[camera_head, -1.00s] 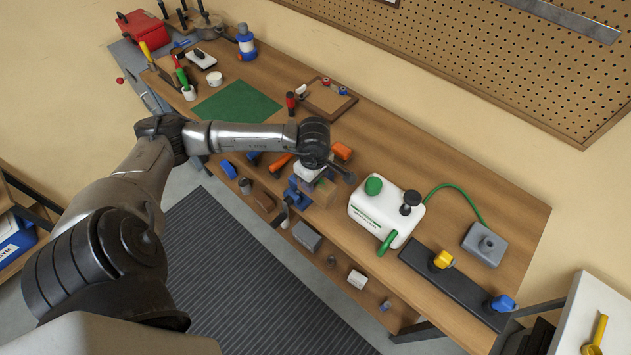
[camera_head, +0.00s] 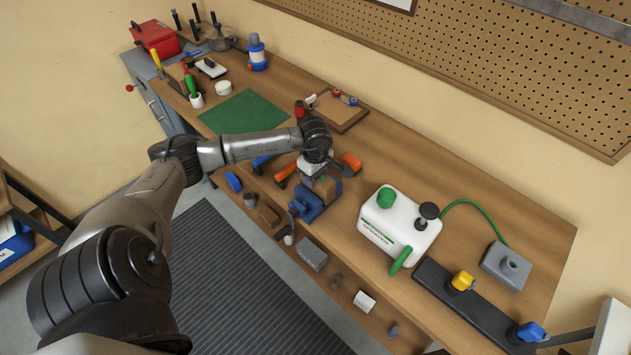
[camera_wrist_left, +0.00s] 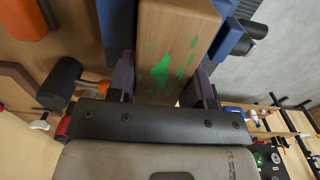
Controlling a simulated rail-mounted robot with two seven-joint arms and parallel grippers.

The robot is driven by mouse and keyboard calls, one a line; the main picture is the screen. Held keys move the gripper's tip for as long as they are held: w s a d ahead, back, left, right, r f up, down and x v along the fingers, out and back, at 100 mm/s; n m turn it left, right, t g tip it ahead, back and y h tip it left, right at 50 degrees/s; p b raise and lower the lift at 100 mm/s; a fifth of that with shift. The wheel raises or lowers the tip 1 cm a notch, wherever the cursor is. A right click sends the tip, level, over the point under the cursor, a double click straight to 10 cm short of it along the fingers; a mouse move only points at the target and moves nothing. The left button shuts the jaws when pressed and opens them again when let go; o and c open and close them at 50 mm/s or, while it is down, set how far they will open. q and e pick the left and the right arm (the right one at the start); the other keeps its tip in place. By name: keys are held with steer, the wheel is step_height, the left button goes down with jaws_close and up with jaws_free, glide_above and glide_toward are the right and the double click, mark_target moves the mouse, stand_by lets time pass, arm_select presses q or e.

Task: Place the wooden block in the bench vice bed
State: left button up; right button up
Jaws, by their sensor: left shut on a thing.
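The wooden block (camera_head: 328,190) is tan, with green paint marks on the face seen in the left wrist view (camera_wrist_left: 178,40). My left gripper (camera_head: 318,180) comes down from above and is shut on the block, with one dark finger on each side. The blue bench vice (camera_head: 310,207) stands at the front edge of the bench. The block is over the vice, and blue vice parts (camera_wrist_left: 231,40) show on both sides of it in the wrist view. I cannot tell whether the block touches the bed. My right gripper is not in view.
An orange-handled tool (camera_head: 351,162) lies just behind my gripper. A cork-coloured tray (camera_head: 343,112) and a green mat (camera_head: 243,112) lie further back.

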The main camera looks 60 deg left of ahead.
arm_select(q)
steer(key=shift+f, duration=0.9)
steer(key=shift+f+b, duration=0.15)
steer(key=shift+b, duration=0.2)
steer(key=o, duration=1)
steer(key=shift+o, duration=0.2)
